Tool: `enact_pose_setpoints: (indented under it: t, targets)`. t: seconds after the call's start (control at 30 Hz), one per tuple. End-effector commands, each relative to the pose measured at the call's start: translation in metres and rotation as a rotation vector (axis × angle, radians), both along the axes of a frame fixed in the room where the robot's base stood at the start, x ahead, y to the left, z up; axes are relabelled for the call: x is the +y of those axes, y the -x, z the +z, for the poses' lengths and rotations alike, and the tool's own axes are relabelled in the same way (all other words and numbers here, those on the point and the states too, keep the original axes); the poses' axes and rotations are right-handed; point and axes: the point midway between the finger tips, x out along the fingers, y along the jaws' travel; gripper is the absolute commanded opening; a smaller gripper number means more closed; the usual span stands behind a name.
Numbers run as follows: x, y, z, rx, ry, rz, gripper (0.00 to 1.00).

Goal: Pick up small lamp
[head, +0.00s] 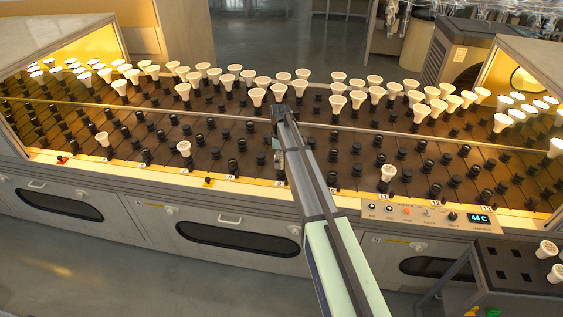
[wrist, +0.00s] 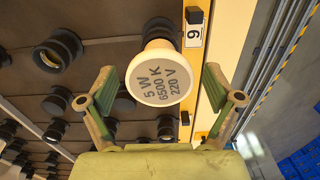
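A small lamp (wrist: 160,74) with a round pale face marked "5 W 6500 K 220 V" faces the camera in the wrist view, in a dark socket beside the number 9 label. My gripper (wrist: 161,92) is open, with one finger on each side of this lamp. A gap shows between the lamp and each finger, and nothing is held.
Many larger white lamps (head: 256,96) fill the back rows of the sloped rack. Empty black sockets (head: 232,165) surround the front lamps. A control panel with a display (head: 479,218) sits on the front edge. A dark tray (head: 510,268) with white lamps stands at lower right.

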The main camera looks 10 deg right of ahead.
Motion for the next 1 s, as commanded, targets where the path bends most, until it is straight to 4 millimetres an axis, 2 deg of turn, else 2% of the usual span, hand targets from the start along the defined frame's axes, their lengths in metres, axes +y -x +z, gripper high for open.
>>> enact_pose_setpoints:
  t: [0.03, 0.17, 0.2, 0.67, 0.83, 1.0]
  targets:
    - [0.0, 0.0, 0.0, 0.0, 0.0, 0.0, 0.76]
    - [0.0, 0.0, 0.0, 0.0, 0.0, 0.0, 0.3]
    - [0.0, 0.0, 0.0, 0.0, 0.0, 0.0, 0.24]
    - [0.0, 0.0, 0.003, 0.001, 0.0, 0.0, 0.24]
    - [0.0, 0.0, 0.015, -0.001, -0.001, 0.0, 0.24]
    - [0.0, -0.001, 0.042, -0.003, 0.0, 0.0, 0.24]
